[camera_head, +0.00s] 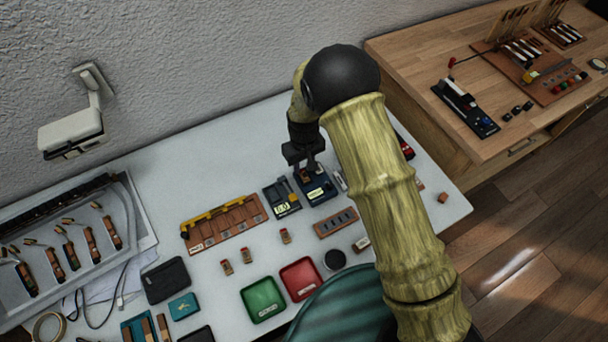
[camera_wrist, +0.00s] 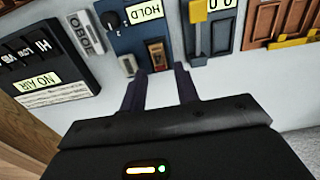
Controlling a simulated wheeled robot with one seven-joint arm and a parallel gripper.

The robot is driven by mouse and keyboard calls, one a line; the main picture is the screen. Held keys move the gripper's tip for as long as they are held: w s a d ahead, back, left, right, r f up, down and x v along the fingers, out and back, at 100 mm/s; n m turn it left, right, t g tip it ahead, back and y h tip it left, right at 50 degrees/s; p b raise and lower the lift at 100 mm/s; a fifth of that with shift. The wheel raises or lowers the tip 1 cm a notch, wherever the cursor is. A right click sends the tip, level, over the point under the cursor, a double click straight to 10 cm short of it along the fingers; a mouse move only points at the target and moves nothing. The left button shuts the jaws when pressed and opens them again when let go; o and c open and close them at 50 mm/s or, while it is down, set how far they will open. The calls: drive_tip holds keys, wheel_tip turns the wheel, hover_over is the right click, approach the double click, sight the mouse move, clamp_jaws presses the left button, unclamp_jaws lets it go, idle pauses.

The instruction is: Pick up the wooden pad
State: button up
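A small brown wooden piece with a pale end (camera_wrist: 156,52), which looks like the wooden pad, sits upright in a slot of the dark blue device marked HOLD (camera_wrist: 124,38). In the head view my gripper (camera_head: 308,166) points down over this blue device (camera_head: 318,190), and the piece is largely hidden there. In the wrist view my gripper (camera_wrist: 160,74) has its two dark fingers apart, with the wooden piece lying in line with the gap between them. Nothing is seen between the fingers. I cannot tell the exact height left between fingertips and piece.
A grey-blue device (camera_wrist: 211,30) stands close beside the blue one. A black NO AIR box (camera_wrist: 45,65) is on the other side. A brown rack with a yellow bar (camera_head: 224,224), a green tray (camera_head: 262,299) and a red tray (camera_head: 301,279) lie on the white table.

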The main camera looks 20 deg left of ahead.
sight(304, 173)
drive_tip(key=shift+w+f+p, duration=0.15)
drive_tip(key=shift+f+p, duration=0.3)
drive_tip(key=shift+f, duration=0.85)
drive_tip(key=shift+w+f+p, duration=0.1)
drive_tip(key=shift+f+p, duration=0.35)
drive_tip(key=shift+f, duration=0.85)
clamp_jaws()
